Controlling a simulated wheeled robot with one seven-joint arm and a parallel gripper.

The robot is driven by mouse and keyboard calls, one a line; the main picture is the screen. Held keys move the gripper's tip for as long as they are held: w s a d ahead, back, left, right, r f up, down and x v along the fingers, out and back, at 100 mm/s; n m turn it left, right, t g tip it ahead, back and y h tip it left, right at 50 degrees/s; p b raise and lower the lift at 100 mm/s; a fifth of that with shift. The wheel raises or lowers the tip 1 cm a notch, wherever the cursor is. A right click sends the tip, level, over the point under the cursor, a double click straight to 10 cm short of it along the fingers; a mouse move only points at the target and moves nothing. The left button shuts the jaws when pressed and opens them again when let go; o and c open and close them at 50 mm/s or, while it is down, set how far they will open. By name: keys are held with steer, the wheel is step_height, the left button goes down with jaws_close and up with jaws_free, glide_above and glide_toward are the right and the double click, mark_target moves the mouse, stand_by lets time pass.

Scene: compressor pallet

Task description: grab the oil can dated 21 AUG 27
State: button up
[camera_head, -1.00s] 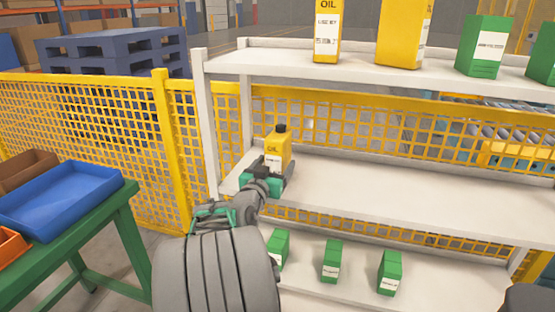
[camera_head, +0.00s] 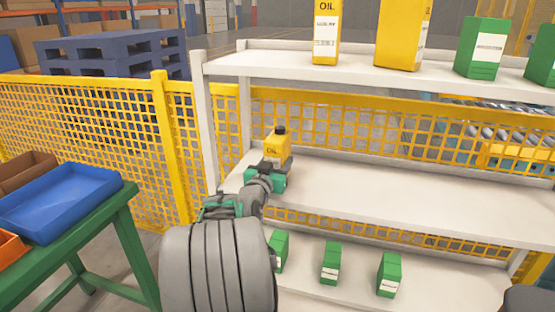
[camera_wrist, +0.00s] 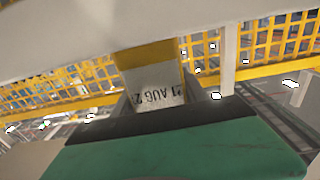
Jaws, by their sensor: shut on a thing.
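A yellow oil can (camera_head: 278,146) with a black cap stands at the left end of the middle shelf (camera_head: 400,200). My gripper (camera_head: 270,172) is shut on it from the front and hides its lower part. In the wrist view the can (camera_wrist: 150,82) sits between the fingers of my gripper (camera_wrist: 150,112). I cannot tell whether the can touches the shelf.
Yellow oil cans (camera_head: 326,30) and green boxes (camera_head: 482,48) stand on the top shelf (camera_head: 290,66), above my gripper. Several green boxes (camera_head: 330,263) stand on the lower shelf. A white post (camera_head: 207,130) is close on the left. A green table (camera_head: 100,215) holds a blue tray (camera_head: 60,198).

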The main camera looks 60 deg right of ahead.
jaws_close()
steer(key=shift+r, duration=0.2)
steer(key=shift+r, duration=0.1)
